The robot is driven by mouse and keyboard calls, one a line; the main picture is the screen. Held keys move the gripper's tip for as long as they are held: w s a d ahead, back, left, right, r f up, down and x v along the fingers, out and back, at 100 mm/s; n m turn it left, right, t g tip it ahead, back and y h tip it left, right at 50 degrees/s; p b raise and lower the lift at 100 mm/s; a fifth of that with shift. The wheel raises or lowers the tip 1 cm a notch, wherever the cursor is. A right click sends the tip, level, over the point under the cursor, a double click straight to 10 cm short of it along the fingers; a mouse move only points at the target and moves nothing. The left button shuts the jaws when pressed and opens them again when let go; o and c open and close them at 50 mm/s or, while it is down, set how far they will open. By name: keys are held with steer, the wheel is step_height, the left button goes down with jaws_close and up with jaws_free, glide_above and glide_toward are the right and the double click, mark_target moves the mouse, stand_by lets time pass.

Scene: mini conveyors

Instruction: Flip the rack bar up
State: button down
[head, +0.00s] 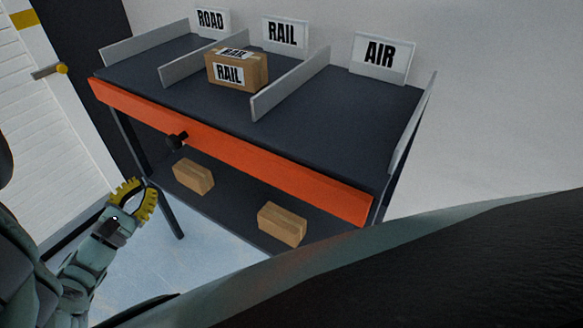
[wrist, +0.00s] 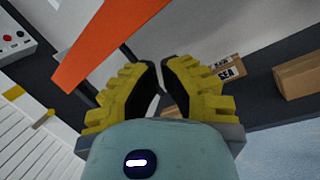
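The rack bar (head: 240,152) is a long orange bar along the front edge of the dark rack, below its top deck. The orange bar also crosses the upper left of the wrist view (wrist: 110,42). My gripper (head: 148,194) has yellow ribbed fingers and is in front of the rack's left end, lower than the bar and apart from it. In the wrist view the fingertips (wrist: 160,63) are almost together with nothing between them, so it looks shut and empty.
A cardboard box labelled RAIL (head: 245,72) stands on the deck between grey dividers. Two boxes lie on the lower shelf, left (head: 193,177) and right (head: 282,224). A rack leg (head: 168,212) stands beside my gripper. A white shutter door (head: 45,120) is at left.

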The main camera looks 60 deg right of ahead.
mark_target(181, 136)
steer(key=d+r+p, duration=0.3)
steer(key=d+r, duration=0.2)
steer(key=d, duration=0.2)
steer(key=shift+s, duration=0.4)
step_height(181, 136, up, 8)
steer(key=p, duration=0.7)
steer(key=shift+f, duration=0.15)
